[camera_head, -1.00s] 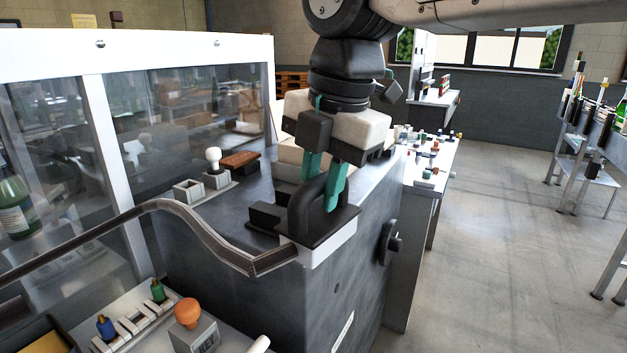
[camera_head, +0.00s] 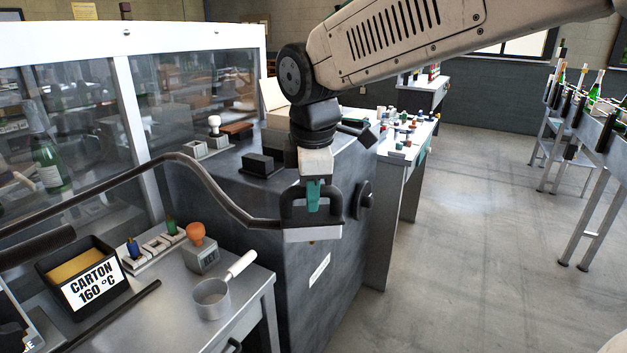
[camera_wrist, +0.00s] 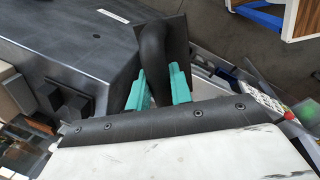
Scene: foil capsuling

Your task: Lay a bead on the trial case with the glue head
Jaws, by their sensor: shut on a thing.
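The glue head (camera_head: 312,234) has a black loop handle over a pale block, and a dark hose (camera_head: 215,190) runs from it to the left. My gripper (camera_head: 313,196) is shut on the handle with its teal fingers. In the wrist view, my gripper (camera_wrist: 157,88) has one finger on each side of the black handle of the glue head (camera_wrist: 153,50). The glue head appears in front of the dark machine's upper edge. Its underside is hidden. I cannot pick out the trial case for certain in either view.
The dark machine (camera_head: 240,215) carries a black block (camera_head: 262,165). A lower bench holds a black box labelled CARTON 160 °C (camera_head: 95,285), an orange-knobbed block (camera_head: 200,250) and a small pan (camera_head: 212,298). A glazed enclosure (camera_head: 190,52) stands behind. The floor at right (camera_head: 470,230) is clear.

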